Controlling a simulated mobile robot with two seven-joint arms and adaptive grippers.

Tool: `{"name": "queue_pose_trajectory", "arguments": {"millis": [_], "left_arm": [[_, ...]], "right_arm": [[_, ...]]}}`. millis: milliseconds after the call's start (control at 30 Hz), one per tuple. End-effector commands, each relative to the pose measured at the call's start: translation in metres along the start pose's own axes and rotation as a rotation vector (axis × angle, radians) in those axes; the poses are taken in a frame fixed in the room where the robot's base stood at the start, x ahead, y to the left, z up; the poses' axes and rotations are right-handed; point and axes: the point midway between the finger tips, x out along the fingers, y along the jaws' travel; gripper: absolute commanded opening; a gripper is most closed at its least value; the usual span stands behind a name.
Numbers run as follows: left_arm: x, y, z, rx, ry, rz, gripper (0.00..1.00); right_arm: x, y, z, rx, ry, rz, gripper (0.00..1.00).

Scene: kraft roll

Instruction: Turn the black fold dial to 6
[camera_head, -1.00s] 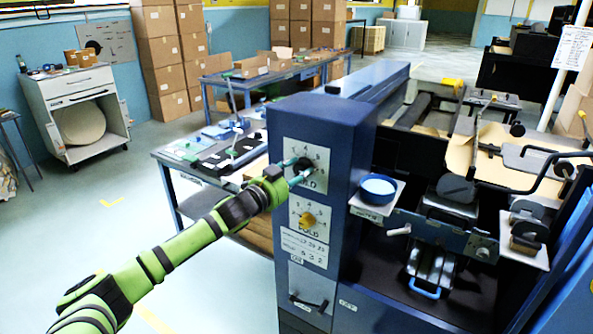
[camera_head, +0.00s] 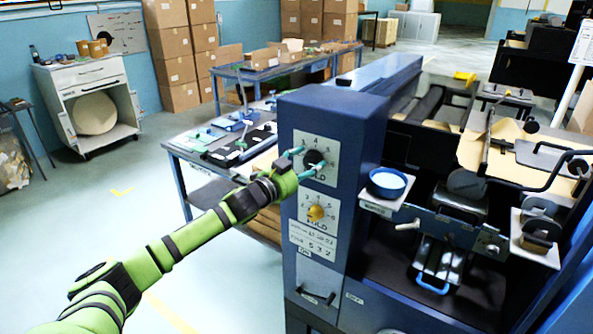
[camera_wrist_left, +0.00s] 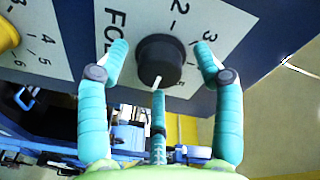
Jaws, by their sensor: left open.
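The black fold dial (camera_head: 314,157) is on a white numbered plate on the front of the blue machine column. In the left wrist view the dial (camera_wrist_left: 160,60) shows a white pointer mark at its lower edge, near a partly hidden numeral I cannot read surely. My left gripper (camera_head: 308,161) is at the dial, its teal fingers open. In the wrist view my gripper (camera_wrist_left: 160,45) has one finger on each side of the dial, with visible gaps, and a third finger below it. My right gripper is not in view.
A yellow dial (camera_head: 316,213) on its own numbered plate sits just below; it also shows in the wrist view (camera_wrist_left: 8,35). A blue bowl (camera_head: 387,182) stands on a small shelf right of the column. A worktable (camera_head: 205,160) stands behind my left arm.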

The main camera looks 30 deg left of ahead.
Motion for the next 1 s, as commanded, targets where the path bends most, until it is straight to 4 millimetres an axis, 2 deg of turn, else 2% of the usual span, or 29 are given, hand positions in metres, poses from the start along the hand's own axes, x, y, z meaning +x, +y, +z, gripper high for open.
{"name": "queue_pose_trajectory", "arguments": {"millis": [167, 700, 1000], "left_arm": [[-0.016, 0.002, 0.002, 0.0, -0.002, 0.003, 0.67], [-0.09, 0.002, 0.001, 0.002, -0.003, 0.004, 0.67], [-0.114, 0.001, 0.001, -0.001, -0.002, 0.002, 0.67]], "right_arm": [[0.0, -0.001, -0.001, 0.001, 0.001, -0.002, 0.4], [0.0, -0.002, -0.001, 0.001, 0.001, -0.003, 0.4], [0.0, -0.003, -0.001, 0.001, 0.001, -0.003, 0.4]]}}
